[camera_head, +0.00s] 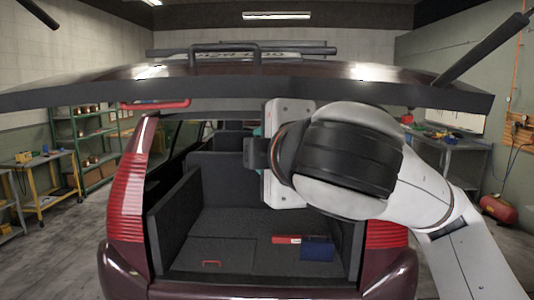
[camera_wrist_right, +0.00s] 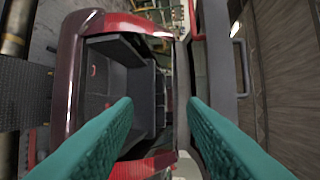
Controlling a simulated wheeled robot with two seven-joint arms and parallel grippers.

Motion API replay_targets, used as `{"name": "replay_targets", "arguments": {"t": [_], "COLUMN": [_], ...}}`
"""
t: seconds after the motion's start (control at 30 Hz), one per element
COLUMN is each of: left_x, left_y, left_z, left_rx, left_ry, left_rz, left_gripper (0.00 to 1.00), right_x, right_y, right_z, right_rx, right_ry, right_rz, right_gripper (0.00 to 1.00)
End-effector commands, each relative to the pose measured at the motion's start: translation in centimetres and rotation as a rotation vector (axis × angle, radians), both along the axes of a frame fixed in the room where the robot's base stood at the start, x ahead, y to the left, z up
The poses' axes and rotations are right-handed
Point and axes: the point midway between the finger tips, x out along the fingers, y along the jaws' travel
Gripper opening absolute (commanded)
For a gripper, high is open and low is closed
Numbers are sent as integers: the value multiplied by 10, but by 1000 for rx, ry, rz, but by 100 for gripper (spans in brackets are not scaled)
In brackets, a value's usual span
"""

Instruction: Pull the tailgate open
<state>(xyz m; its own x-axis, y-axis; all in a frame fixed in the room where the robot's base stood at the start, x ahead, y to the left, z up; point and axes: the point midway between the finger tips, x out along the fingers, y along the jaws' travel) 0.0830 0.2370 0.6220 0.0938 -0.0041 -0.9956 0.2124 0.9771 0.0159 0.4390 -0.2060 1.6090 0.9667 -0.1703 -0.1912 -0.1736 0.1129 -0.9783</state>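The dark maroon tailgate (camera_head: 350,82) is raised and spans the upper head view, roughly level above the car's open rear. A dark bar handle (camera_head: 225,47) stands on it, and a red handle (camera_head: 156,104) hangs near its lower left edge. In the wrist view the tailgate (camera_wrist_right: 215,70) runs along the right, with a grey handle (camera_wrist_right: 243,68) and a red handle (camera_wrist_right: 192,20). My right gripper (camera_wrist_right: 160,103) has its teal fingers wide apart with nothing gripped between them. In the head view my right wrist hides most of it, below the tailgate. My left gripper is not in view.
The car's cargo area (camera_head: 225,225) is open, holding a red box (camera_head: 286,239) and a blue box (camera_head: 317,248). Dark bars show at the upper corners, the right one (camera_head: 485,48) near the tailgate's end. Shelves (camera_head: 92,145) and a workbench (camera_head: 45,180) stand left.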

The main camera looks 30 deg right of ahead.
Motion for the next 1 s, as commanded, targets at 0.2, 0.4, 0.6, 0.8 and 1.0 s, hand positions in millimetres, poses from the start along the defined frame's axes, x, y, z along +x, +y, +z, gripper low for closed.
{"name": "replay_targets", "arguments": {"t": [0.2,0.4,0.6,0.8,1.0], "left_x": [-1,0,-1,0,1], "left_y": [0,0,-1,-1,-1], "left_z": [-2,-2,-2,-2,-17], "left_rx": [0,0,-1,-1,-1], "left_ry": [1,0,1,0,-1], "left_rz": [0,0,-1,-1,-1], "left_gripper": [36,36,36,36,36], "right_x": [-8,-8,-8,-8,-2], "right_y": [1,1,1,1,-9], "right_z": [1,1,1,1,25], "right_rx": [2,2,2,9,202], "right_ry": [1,2,1,-3,-108], "right_rz": [-2,-3,-2,0,62], "right_gripper": [38,38,18,0,0]}}
